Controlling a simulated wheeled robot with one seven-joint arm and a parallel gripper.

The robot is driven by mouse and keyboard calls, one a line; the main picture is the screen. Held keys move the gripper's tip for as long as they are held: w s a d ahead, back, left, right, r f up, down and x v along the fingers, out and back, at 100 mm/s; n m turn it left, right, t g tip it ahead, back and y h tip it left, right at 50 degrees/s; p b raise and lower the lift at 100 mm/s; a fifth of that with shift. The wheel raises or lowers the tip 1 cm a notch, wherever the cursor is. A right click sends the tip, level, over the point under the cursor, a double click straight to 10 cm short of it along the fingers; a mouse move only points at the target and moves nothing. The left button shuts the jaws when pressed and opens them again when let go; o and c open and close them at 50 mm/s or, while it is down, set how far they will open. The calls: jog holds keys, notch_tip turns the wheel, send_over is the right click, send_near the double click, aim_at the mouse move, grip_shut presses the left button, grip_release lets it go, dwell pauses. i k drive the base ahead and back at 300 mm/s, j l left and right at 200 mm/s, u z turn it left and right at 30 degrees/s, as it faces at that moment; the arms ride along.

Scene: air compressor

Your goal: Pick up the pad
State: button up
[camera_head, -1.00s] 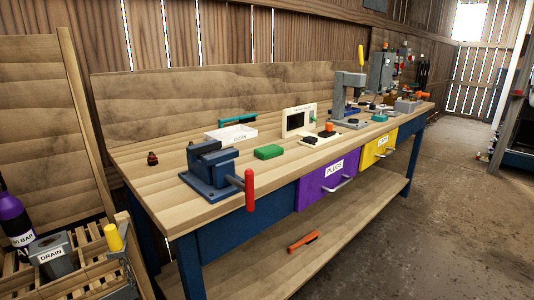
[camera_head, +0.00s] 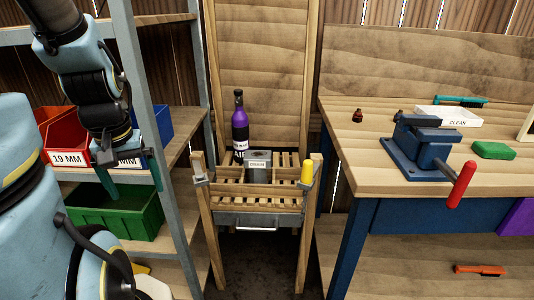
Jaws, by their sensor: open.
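A green pad-like block (camera_head: 493,150) lies flat on the wooden workbench (camera_head: 360,175) at the right, to the right of the blue vise. It is the only thing I see that fits the pad. My gripper (camera_head: 122,178) hangs at the far left in front of the shelf rack, pointing down. Its fingers are apart and I see nothing between them. It is far from the green pad, with the wooden stand between them.
The blue vise (camera_head: 422,140) with a red handle (camera_head: 461,185) stands left of the pad. A white CLEAN tray (camera_head: 449,116) is behind it. A slatted stand (camera_head: 262,203) holds a purple bottle (camera_head: 240,128). The metal rack's post (camera_head: 143,100) is close to my arm.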

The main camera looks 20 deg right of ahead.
aim_at(499, 151)
jog(key=k+l, duration=0.15)
jog(key=l, duration=0.25)
jog(key=k+l, duration=0.15)
jog(key=l, duration=0.2)
jog(key=k+l, duration=0.15)
jog(key=l, duration=0.25)
jog(key=k+l, duration=0.15)
jog(key=l, duration=0.2)
jog(key=k+l, duration=0.2)
jog(key=l, duration=0.2)
jog(key=k+l, duration=0.15)
jog(key=l, duration=0.2)
jog(key=k+l, duration=0.15)
jog(key=l, duration=0.25)
